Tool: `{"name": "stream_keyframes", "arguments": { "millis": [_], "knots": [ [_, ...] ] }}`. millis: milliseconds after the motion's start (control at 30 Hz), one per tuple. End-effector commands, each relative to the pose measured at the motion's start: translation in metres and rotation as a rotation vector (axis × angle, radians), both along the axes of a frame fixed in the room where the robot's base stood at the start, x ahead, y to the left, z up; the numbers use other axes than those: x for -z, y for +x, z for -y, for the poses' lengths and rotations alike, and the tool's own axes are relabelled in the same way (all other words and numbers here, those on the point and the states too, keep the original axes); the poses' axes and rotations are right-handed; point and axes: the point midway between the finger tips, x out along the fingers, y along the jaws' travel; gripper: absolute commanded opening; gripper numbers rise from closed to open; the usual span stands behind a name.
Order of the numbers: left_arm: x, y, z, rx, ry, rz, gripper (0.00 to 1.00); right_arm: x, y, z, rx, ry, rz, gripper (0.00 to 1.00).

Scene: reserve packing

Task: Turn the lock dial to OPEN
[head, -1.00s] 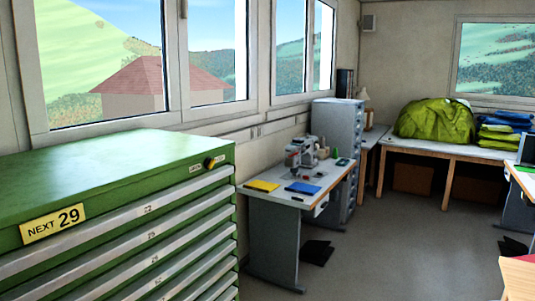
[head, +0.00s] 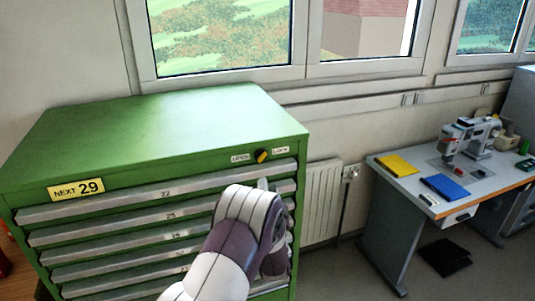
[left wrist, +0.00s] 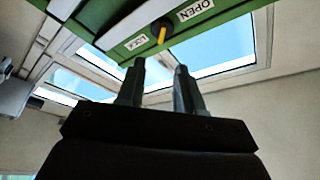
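The lock dial (head: 262,156) is a small black knob with a yellow bar, on the top front strip of the green cabinet (head: 160,130). The OPEN label (head: 240,157) is left of it and the LOCK label (head: 280,151) is right. The left wrist view shows the dial (left wrist: 161,33) upside down, its yellow bar between the two labels. My left gripper (left wrist: 160,66) is open and empty, with a gap between its fingers. Its tips are apart from the dial. In the head view my left gripper (head: 264,185) is just below the dial, partly hidden by my arm. My right gripper is not in view.
Several drawers with silver handles fill the cabinet front below the dial. A yellow NEXT 29 sign (head: 76,190) is at its left. A radiator (head: 321,202) stands right of the cabinet. A table with a sewing machine (head: 470,137) is further right.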

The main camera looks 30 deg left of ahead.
Motion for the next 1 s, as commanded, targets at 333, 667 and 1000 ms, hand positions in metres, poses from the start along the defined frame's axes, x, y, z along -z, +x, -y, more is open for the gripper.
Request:
{"name": "stream_keyframes", "arguments": {
  "millis": [333, 667, 1000],
  "knots": [
    [-0.026, 0.065, -0.043, 0.001, -0.003, -0.001, 0.36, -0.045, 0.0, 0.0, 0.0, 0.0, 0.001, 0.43],
    [-0.028, 0.082, -0.053, 0.004, -0.003, 0.0, 0.36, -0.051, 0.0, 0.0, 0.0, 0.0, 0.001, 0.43],
    [-0.028, 0.081, -0.052, 0.004, -0.004, 0.0, 0.0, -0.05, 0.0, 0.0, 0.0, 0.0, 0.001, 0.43]
  ]
}}
